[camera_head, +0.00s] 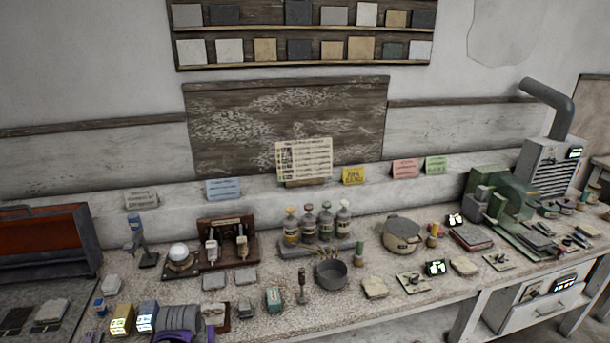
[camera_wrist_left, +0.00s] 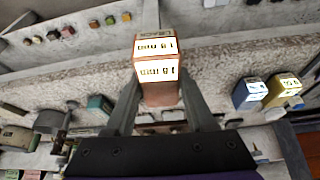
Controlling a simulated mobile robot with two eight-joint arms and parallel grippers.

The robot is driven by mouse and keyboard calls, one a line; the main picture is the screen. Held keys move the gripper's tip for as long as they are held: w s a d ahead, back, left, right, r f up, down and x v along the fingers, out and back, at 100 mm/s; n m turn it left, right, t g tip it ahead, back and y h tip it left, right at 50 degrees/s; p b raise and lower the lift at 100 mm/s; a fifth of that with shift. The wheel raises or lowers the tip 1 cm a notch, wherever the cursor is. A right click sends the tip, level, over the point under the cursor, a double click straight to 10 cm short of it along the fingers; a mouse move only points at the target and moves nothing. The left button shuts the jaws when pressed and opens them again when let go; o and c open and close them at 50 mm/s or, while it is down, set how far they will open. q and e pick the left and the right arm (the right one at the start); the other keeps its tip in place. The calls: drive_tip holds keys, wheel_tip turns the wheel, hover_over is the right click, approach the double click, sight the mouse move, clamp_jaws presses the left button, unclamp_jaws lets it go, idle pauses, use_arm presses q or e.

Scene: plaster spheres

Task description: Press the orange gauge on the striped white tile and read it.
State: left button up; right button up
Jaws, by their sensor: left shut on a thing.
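In the left wrist view my left gripper (camera_wrist_left: 158,100) is shut on the orange gauge (camera_wrist_left: 160,95), a small block held between the two fingers. Two lit faces on the gauge show digits and "mm". The number looks like 1.8 or 1.6, but the print is too small to be sure. No tile is seen touching the gauge. I cannot pick out stripes on any white tile in either view. In the head view a purple part of mine shows at the bottom edge, but the fingers cannot be made out. My right gripper is not in view.
A yellow gauge (camera_head: 121,320) and a blue gauge (camera_head: 147,316) stand at the front left of the speckled bench (camera_head: 330,310). A pan (camera_head: 331,274), a bottle rack (camera_head: 318,247) and a green machine (camera_head: 505,205) stand further right. Several small stone pieces lie about.

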use_arm(q)
drive_tip(key=d+f+m, duration=0.1)
drive_tip(key=d+f, duration=0.6)
drive_tip(key=f, duration=0.1)
drive_tip(key=shift+s+m+h, duration=0.2)
drive_tip(key=shift+m+h, duration=0.1)
drive_tip(key=shift+m, duration=0.1)
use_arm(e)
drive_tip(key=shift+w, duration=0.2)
